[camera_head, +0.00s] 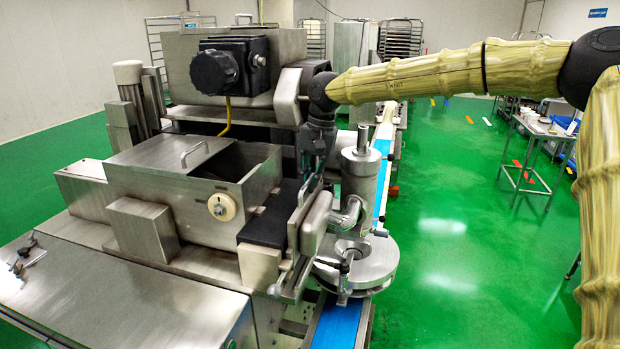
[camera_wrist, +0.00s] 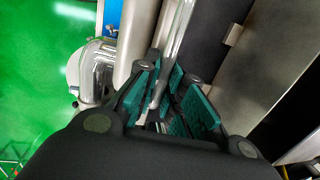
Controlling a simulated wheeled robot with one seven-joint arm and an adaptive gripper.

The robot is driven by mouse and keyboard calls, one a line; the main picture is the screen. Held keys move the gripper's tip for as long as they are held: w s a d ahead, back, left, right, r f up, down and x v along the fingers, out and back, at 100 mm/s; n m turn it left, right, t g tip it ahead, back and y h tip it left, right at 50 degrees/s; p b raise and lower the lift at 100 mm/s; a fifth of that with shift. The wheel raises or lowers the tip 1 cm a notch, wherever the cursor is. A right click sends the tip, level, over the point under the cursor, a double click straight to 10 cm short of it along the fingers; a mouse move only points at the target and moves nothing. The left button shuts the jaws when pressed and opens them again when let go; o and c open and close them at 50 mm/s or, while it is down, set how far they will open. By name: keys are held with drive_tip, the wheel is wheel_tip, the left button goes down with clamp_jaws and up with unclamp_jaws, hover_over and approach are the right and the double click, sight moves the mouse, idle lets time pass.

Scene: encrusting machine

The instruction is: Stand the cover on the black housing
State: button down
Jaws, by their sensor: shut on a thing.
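My gripper (camera_head: 316,160) points down at the right side of the machine, beside the open hopper. In the wrist view its teal-padded fingers (camera_wrist: 160,103) are closed around a thin bright metal piece (camera_wrist: 178,42), seen nearly edge-on. This seems to be the cover, and its lower part is hidden by the fingers. In the head view a slanted steel plate (camera_head: 302,208) shows below the gripper; I cannot tell whether it is the same piece. A black, flat-topped housing (camera_head: 268,224) lies just left of it. Whether the held piece touches the housing cannot be told.
The open steel hopper (camera_head: 240,162) has a handled lid part (camera_head: 165,152) on its left. A larger black unit with a knob (camera_head: 235,68) is above. A steel cylinder (camera_head: 360,180) and round disc (camera_head: 372,268) stand close right, over a blue belt (camera_head: 336,325). Green floor lies open beyond.

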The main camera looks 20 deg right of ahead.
idle(0.4)
drive_tip(key=shift+f, duration=0.75)
drive_tip(key=shift+p, duration=0.55)
idle(0.3)
drive_tip(key=shift+f, duration=0.2)
drive_tip(key=shift+f, duration=1.15)
drive_tip(key=shift+d+p, duration=0.1)
drive_tip(key=shift+p, duration=0.25)
idle(0.4)
